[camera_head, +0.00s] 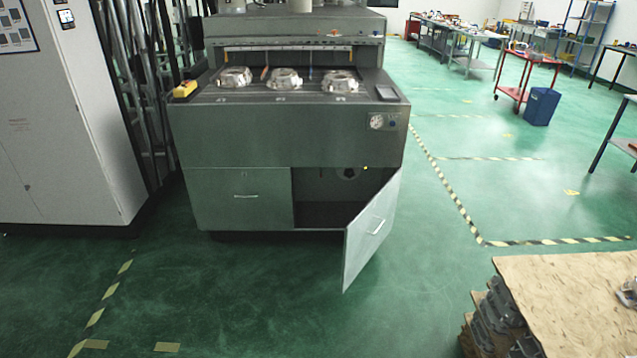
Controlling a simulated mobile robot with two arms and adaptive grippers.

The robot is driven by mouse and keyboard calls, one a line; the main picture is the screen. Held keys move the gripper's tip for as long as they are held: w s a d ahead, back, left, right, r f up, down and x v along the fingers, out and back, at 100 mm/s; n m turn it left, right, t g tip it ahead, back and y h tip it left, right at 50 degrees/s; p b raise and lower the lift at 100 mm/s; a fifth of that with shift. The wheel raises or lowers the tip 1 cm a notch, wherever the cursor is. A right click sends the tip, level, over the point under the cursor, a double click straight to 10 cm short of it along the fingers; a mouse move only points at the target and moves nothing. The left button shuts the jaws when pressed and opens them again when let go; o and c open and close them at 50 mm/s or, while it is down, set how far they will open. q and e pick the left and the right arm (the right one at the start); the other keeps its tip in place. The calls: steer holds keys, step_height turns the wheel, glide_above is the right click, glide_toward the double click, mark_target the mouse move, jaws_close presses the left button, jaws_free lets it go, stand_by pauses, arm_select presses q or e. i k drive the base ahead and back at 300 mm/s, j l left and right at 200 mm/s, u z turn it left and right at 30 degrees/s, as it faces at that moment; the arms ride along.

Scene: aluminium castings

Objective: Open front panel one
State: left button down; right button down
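A dark grey machine (290,138) stands ahead of me with two front panels low on its face. The left front panel (225,198) is shut and has a small horizontal handle (246,196). The right front panel (368,240) is swung wide open on its right side and has a handle (376,226) on its outer face. Behind it a dark compartment (322,212) shows, with a round part (347,172) near its top. No label tells which panel is number one. Neither of my grippers is in view.
Several metal castings (284,79) sit on the machine's top. A white cabinet (60,120) stands at the left. A wooden board (570,300) on stacked castings is at the lower right. The green floor (270,300) before the machine is clear.

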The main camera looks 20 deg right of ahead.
mark_target(366, 232)
steer(key=i+z, duration=0.45)
steer(key=i+j+z, duration=0.25)
steer(key=i+z, duration=0.15)
steer(key=i, duration=0.2)
steer(key=i+j+z, duration=0.85)
steer(key=i+j, duration=0.05)
steer(key=i, duration=0.05)
